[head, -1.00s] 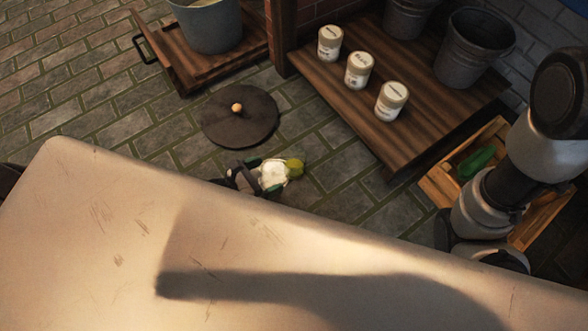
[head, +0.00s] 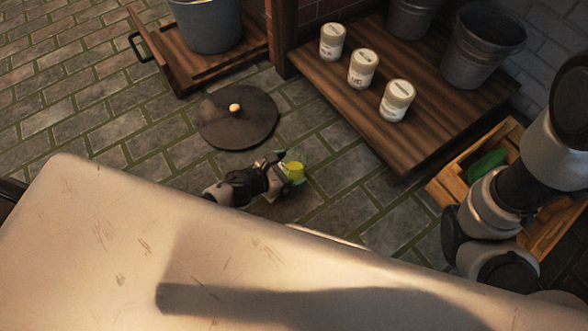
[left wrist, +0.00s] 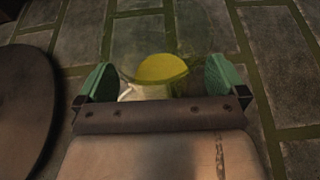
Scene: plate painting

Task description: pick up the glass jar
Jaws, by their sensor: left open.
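The glass jar (head: 293,167) is clear with yellow in it and stands out against the grey paving. In the left wrist view the jar (left wrist: 163,68) lies between my fingers, with a pale part low on its left side. My left gripper (head: 287,169) has green fingertips, one on each side of the jar. In the left wrist view the gripper (left wrist: 161,80) is open around it, with its palm edge hiding the jar's near part. Whether a finger touches the glass I cannot tell. My right gripper is not in view.
A dark round lid (head: 238,125) with a knob lies just beyond the jar. A low wooden platform (head: 370,125) bears white lidded jars (head: 362,69) and dark buckets (head: 482,48). A wooden crate (head: 447,189) with a green thing (head: 487,164) stands at right.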

